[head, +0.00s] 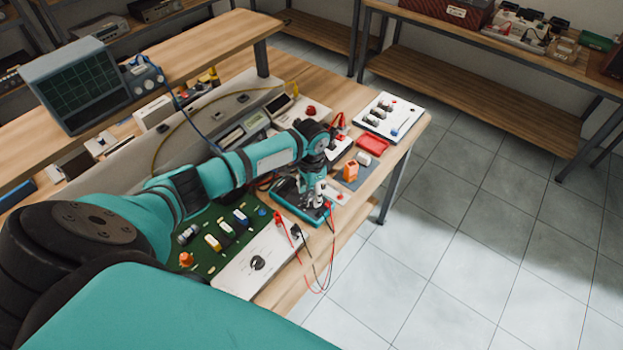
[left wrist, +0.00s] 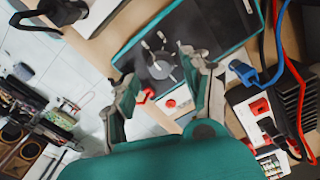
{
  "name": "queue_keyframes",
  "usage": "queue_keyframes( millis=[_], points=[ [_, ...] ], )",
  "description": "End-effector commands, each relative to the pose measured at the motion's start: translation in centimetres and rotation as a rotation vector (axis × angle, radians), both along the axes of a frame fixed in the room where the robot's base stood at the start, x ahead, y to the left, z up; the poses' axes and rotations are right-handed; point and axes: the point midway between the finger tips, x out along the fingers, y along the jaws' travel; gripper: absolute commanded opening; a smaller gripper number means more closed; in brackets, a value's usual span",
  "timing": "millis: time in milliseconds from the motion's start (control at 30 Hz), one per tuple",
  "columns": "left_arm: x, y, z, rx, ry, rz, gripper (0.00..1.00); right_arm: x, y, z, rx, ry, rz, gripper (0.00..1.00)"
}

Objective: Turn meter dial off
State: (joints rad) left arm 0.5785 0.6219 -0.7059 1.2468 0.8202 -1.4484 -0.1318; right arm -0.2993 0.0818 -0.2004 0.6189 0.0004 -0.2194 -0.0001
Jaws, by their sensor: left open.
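The meter (head: 289,198) is a dark device with a teal frame. It lies on the workbench in the head view, partly hidden by my left gripper (head: 317,200). In the left wrist view the meter's dark face (left wrist: 210,22) fills the upper middle. Its round grey dial (left wrist: 162,66) shows between the fingertips of my left gripper (left wrist: 157,68). The fingers are open, one on each side of the dial, with nothing held. I cannot tell how far above the dial they are. My right gripper is in neither view.
A white panel with a black knob (head: 257,263) and a green board (head: 205,238) lie near the meter. Red and black leads (head: 303,262) hang over the bench edge. An orange block (head: 351,171) and a red tray (head: 372,146) are beyond. Blue and red cables (left wrist: 285,50) run beside the meter.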

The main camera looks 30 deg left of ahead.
Motion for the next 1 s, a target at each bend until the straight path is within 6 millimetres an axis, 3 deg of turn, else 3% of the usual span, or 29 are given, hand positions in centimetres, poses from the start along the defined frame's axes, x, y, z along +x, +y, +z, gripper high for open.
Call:
queue_keyframes(
  millis=[200,400,600,1000],
  points=[
    [0.1,0.1,5.0,0.001,-0.005,0.001,0.49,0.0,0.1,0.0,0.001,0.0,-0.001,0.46],
    [0.1,0.1,8.3,0.0,-0.003,0.001,0.49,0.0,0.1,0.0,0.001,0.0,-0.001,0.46],
    [0.1,0.1,9.6,0.0,-0.002,0.002,0.49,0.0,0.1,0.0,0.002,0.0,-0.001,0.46],
    [0.0,0.1,9.7,0.0,-0.001,0.002,0.49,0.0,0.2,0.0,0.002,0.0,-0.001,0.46]
  ],
)
